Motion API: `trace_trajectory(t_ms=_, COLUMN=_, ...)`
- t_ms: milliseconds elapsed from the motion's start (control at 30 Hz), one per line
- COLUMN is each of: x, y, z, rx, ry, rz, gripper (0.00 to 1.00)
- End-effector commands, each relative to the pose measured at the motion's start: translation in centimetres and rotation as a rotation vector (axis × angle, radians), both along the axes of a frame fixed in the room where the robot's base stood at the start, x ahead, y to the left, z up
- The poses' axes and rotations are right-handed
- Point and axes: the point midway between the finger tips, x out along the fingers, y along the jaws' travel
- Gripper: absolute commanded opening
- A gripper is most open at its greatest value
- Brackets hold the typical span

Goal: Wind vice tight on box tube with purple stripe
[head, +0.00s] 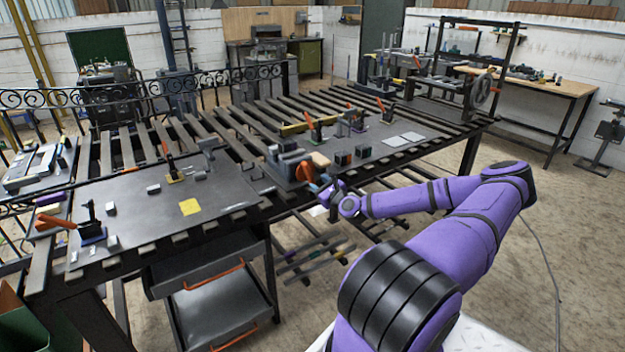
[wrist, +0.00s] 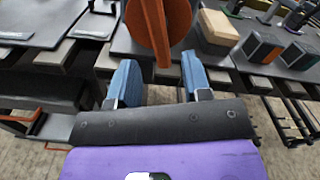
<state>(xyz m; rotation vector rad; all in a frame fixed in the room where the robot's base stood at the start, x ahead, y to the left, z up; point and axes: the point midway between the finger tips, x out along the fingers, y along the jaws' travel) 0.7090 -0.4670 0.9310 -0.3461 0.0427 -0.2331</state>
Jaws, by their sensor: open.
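The vice (head: 286,162) is a grey block-like device at the front edge of the dark bench plate. Its orange round crank part (head: 305,171) faces me; in the wrist view the orange disc (wrist: 158,25) has a bar reaching down between my fingers. My gripper (wrist: 158,75) has blue fingers apart on either side of that bar, with gaps showing and no grip on it. In the head view my gripper (head: 322,188) is just in front of the vice. I cannot make out a purple-striped box tube in the jaws; the crank hides part of the vice.
A wooden block (wrist: 217,28) and dark cubes (head: 351,154) stand right of the vice. Several striped bars (head: 312,262) lie on the lower rack. A drawer cabinet (head: 215,290) is below left. Another steel plate (head: 150,205) carries toggle clamps and small blocks.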

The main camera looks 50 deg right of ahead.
Motion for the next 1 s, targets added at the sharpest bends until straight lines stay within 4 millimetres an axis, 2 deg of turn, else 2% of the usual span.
trace_trajectory(t_ms=100, x=-1.6, y=0.4, z=0.0, rx=0.002, ry=0.000, rz=-0.001, gripper=0.45)
trace_trajectory(t_ms=233, x=-2.6, y=0.6, z=0.0, rx=0.001, ry=0.001, rz=0.000, gripper=0.45)
trace_trajectory(t_ms=667, x=-2.8, y=0.8, z=-0.1, rx=-0.013, ry=0.005, rz=0.002, gripper=0.45)
trace_trajectory(t_ms=833, x=-2.7, y=1.3, z=-0.6, rx=-0.197, ry=0.061, rz=0.007, gripper=0.45)
trace_trajectory(t_ms=1000, x=-2.7, y=1.9, z=-1.4, rx=-0.584, ry=0.171, rz=0.020, gripper=0.45)
